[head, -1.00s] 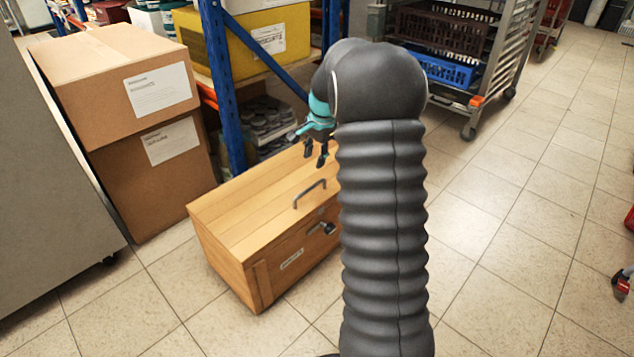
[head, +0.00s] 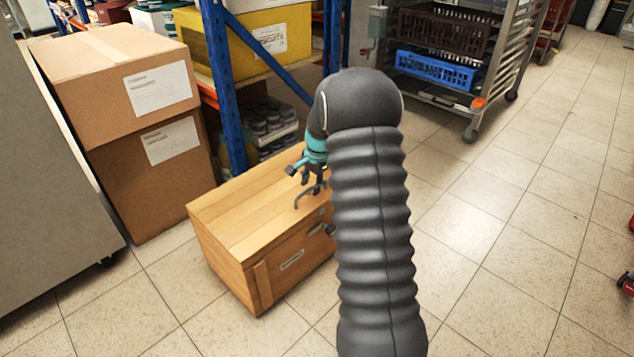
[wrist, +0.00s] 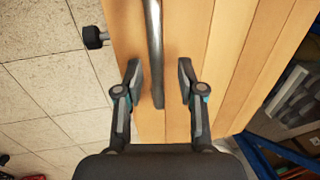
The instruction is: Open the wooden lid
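The wooden lid (head: 243,211) is the flat plank top of a wooden chest (head: 232,272) on the floor, and it lies shut. A grey metal bar handle (head: 299,199) is fixed on the lid, partly hidden by my gripper (head: 309,181). In the wrist view the handle (wrist: 154,45) runs between the two fingers of my gripper (wrist: 159,80). The fingers are open, with a gap on each side of the bar. A dark knob or latch (wrist: 95,37) sticks out from the chest's front; my arm partly covers it in the head view.
Stacked cardboard boxes (head: 115,75) stand left of the chest. A blue shelf post (head: 222,90) and a shelf with jars are behind it. A wheeled rack with a blue crate (head: 435,70) stands at the back right.

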